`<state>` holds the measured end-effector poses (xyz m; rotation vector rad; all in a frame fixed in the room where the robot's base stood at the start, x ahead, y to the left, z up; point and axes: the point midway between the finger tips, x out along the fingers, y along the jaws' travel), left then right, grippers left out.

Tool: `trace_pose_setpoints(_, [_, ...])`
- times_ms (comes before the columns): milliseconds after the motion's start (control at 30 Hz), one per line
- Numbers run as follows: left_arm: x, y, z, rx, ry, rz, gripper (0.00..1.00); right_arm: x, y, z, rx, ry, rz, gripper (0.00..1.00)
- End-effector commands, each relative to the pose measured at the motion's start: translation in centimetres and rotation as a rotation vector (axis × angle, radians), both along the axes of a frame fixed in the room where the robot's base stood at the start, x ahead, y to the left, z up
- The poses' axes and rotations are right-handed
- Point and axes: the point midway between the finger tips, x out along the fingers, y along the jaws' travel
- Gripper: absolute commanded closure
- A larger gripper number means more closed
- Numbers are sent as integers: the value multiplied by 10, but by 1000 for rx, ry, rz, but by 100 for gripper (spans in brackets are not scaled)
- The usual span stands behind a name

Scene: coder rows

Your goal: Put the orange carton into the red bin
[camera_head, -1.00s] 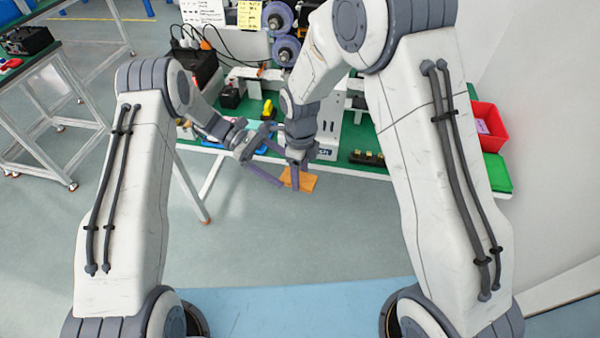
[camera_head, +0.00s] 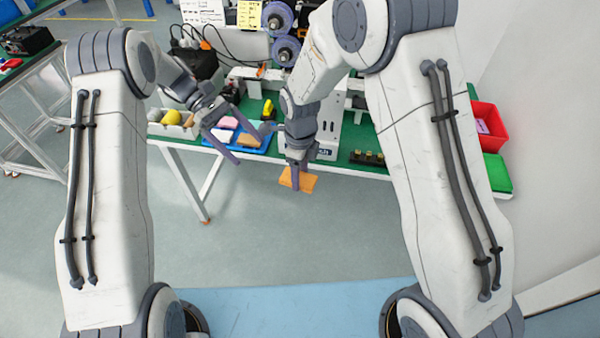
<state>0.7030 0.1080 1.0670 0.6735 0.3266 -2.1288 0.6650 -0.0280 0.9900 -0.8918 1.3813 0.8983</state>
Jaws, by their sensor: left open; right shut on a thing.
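The orange carton (camera_head: 307,182) is a small flat block held by my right gripper (camera_head: 296,181), which is shut on it. It hangs in the air in front of the table's front edge. The red bin (camera_head: 491,127) stands at the right end of the green table, with a pale pinkish item inside it. My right arm's links stand between the carton and the bin in this view. My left gripper (camera_head: 237,145) is open and empty, to the left of the carton, above the table's front edge.
The green table (camera_head: 370,142) also bears a blue tray (camera_head: 262,143) with several blocks, a light box with a yellow ball (camera_head: 172,117), a grey machine and a dark strip of parts (camera_head: 367,158). The floor in front is clear.

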Motion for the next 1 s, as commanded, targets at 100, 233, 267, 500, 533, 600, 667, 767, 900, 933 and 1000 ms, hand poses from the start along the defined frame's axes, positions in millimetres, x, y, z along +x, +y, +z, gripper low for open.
trace_pose_setpoints(100, [-37, 0, 30, 125, -111, -150, 4, 0, 0, 0, 0, 0, 0, 99])
trace_pose_setpoints(233, [-79, -17, 54, 208, -265, -356, 4, 0, 0, 0, 0, 0, 0, 99])
trace_pose_setpoints(267, [-90, -26, 59, 213, -312, -411, 4, 0, 0, 0, 0, 0, 0, 99])
trace_pose_setpoints(500, [-183, -66, 85, 207, -674, -854, 4, 0, 0, 0, 0, 0, 0, 99])
trace_pose_setpoints(533, [-195, -68, 86, 201, -718, -910, 4, 0, 0, 0, 0, 0, 0, 99])
trace_pose_setpoints(600, [-219, -70, 87, 184, -817, -1030, 4, 0, 0, 0, 0, 0, 0, 99])
trace_pose_setpoints(667, [-237, -69, 86, 165, -892, -1121, 4, 0, 0, 0, 0, 0, 0, 99])
trace_pose_setpoints(767, [-260, -66, 83, 136, -995, -1242, 4, 0, 0, 0, 0, 0, 0, 99])
trace_pose_setpoints(900, [-277, -62, 79, 107, -1081, -1347, 4, 0, 0, 0, 0, 0, 0, 99])
trace_pose_setpoints(933, [-279, -61, 78, 104, -1091, -1358, 4, 0, 0, 0, 0, 0, 0, 99])
trace_pose_setpoints(1000, [-282, -61, 77, 98, -1108, -1376, 4, 0, 0, 0, 0, 0, 0, 99])
